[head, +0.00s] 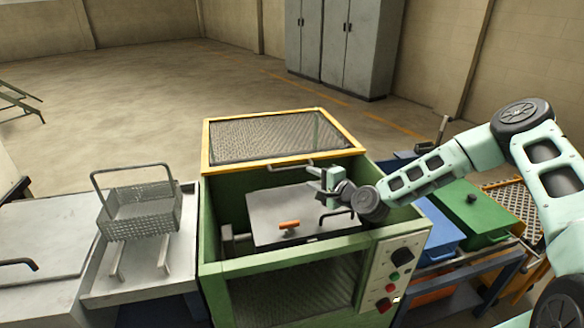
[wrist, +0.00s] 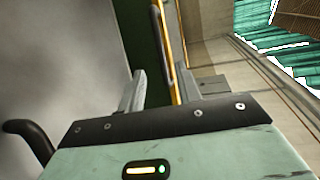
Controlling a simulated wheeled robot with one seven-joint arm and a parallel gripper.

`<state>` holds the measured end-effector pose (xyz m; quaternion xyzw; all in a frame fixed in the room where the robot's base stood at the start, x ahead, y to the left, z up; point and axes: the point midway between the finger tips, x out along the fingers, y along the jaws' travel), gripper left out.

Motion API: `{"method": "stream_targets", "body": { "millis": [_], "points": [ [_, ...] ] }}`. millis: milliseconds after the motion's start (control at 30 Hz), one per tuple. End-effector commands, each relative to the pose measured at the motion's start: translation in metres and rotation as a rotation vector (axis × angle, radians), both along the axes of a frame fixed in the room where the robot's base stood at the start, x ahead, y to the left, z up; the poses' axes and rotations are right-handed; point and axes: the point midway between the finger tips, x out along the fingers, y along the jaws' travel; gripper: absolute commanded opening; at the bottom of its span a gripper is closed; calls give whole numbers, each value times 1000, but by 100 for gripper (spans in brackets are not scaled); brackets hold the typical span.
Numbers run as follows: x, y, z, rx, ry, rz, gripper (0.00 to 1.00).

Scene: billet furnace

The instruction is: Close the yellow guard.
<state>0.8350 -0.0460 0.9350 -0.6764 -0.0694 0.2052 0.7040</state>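The yellow guard (head: 262,160), a yellow frame with grey mesh, lies back at the far side of the green machine (head: 222,235). The machine's top opening is uncovered. The guard's grey bar handle (head: 290,164) is on its near edge. My gripper (head: 322,178) is over the opening, just right of and in front of the handle. In the wrist view my gripper (wrist: 160,82) has its fingers apart. The guard's yellow edge (wrist: 168,45) shows beyond and between the fingertips. I see nothing held; whether a finger touches the handle cannot be told.
Inside the machine are a grey plate (head: 275,208) with a dark handle and an orange piece (head: 289,225). A control panel (head: 401,258) is at its front right. A wire basket (head: 140,212) stands left; blue (head: 437,232) and green (head: 470,210) boxes stand right.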

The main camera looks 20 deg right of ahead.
Motion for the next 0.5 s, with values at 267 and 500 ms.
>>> {"method": "stream_targets", "body": {
  "millis": [267, 500],
  "points": [
    [52, 23, -9, 0, 0, 1, 34],
    [84, 36, -16, 0, 0, 1, 34]
  ]
}}
